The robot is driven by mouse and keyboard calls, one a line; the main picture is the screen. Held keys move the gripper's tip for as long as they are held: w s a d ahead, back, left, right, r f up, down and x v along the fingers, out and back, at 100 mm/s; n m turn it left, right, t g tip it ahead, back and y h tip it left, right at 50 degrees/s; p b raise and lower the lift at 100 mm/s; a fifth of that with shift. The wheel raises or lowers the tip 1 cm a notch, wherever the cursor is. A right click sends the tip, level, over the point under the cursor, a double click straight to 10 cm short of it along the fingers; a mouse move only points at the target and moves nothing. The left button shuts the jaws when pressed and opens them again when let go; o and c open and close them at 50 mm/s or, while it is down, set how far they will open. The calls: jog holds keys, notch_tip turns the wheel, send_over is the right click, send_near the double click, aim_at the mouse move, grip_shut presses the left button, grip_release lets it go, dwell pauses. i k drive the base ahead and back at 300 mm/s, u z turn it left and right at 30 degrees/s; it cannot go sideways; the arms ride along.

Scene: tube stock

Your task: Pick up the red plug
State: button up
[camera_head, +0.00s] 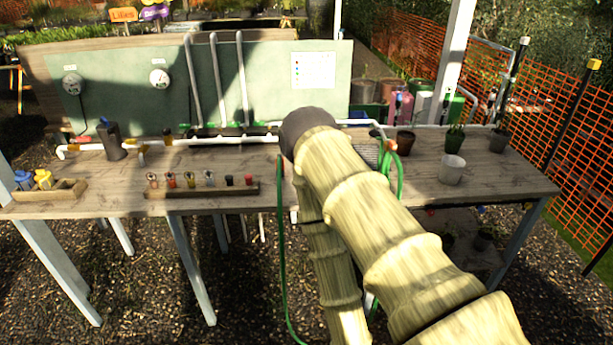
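A wooden rack (210,189) lies along the front edge of the table, left of the middle. Several small plugs or tubes stand in it. A small red plug (249,180) is at its right end, beside a dark one (229,181). Which of these the task means is too small to tell for sure. My arm reaches up from the bottom right across the table, to the right of the rack. My gripper does not show.
White pipes (215,139) with valves run along the table's back. A dark cylinder (112,141) stands at the left, near a wooden tray (65,191) with blue and yellow pieces. A white cup (452,169) and pots stand at the right. A green hose (281,240) hangs in front.

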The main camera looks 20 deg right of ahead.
aim_at(248, 178)
jog(key=z, duration=0.35)
jog(key=k, duration=1.2)
jog(key=z, duration=0.75)
jog(key=i, duration=1.75)
jog(key=u, duration=0.75)
